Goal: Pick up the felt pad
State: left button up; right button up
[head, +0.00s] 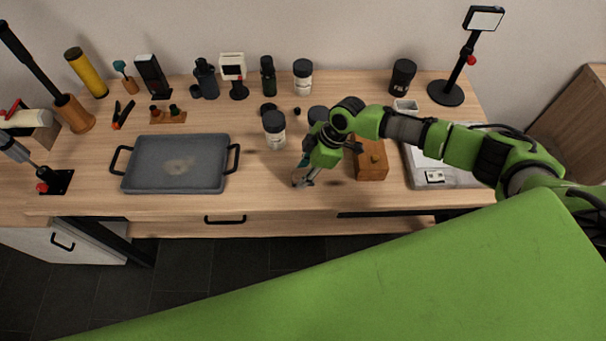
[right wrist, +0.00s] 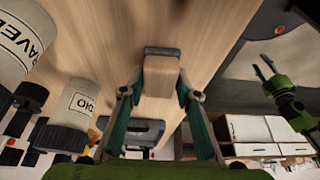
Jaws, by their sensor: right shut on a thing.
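My right gripper (head: 303,178) is low over the front middle of the table in the head view. In the right wrist view its two fingers (right wrist: 160,92) are shut on a small tan block with a dark grey layer at its far end, which I take for the felt pad (right wrist: 162,72). In the head view the pad is mostly hidden at the fingertips. A green and black arm end (right wrist: 285,100) shows at the right of the right wrist view.
A grey tray (head: 150,165) with black handles lies left on the wooden table. A white jar (head: 274,130) stands just behind my right gripper. A wooden box (head: 370,165) is close on its right. The table between tray and gripper is clear.

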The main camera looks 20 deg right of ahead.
jog(key=shift+r, duration=0.4)
jog(key=shift+w+r+b, duration=0.1)
jog(key=shift+r+b, duration=0.6)
jog(key=s+a+r+b, duration=0.2)
jog(key=s+a+r, duration=0.3)
jog(key=s+r, duration=0.5)
jog(key=s, duration=0.3)
jog(key=shift+a, duration=0.2)
jog(key=shift+r, duration=0.1)
jog(key=shift+o, duration=1.1)
jog(key=shift+c, duration=0.5)
